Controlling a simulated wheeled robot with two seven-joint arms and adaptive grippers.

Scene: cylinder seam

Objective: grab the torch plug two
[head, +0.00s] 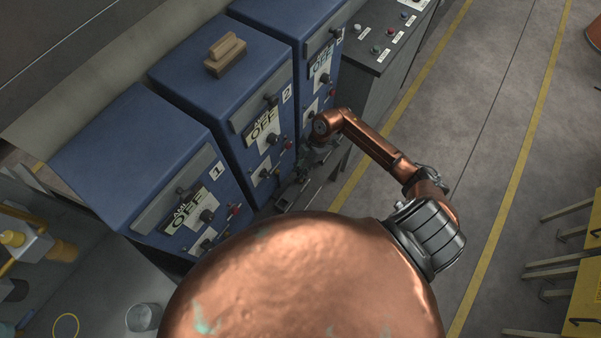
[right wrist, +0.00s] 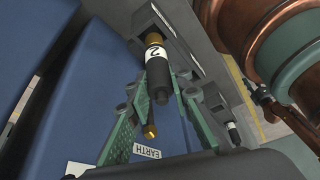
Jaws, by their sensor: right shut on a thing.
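The torch plug two (right wrist: 153,52) is a dark cylinder with a brass end and a white band marked 2. It is between the two green-grey fingers of my right gripper (right wrist: 160,82), which is shut on it. In the head view my right gripper (head: 291,194) is low at the front of the blue machine marked 2 (head: 225,85); the plug is too small to make out there. Whether the plug's brass end sits in a socket cannot be told. My left gripper is not in view.
Blue machines stand on both sides, one marked 1 (head: 130,160) at left. A brown block (head: 225,54) lies on machine 2. A brass pin (right wrist: 150,122) shows near an EARTH label (right wrist: 147,152). A grey control desk (head: 385,35) stands behind; open floor lies right.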

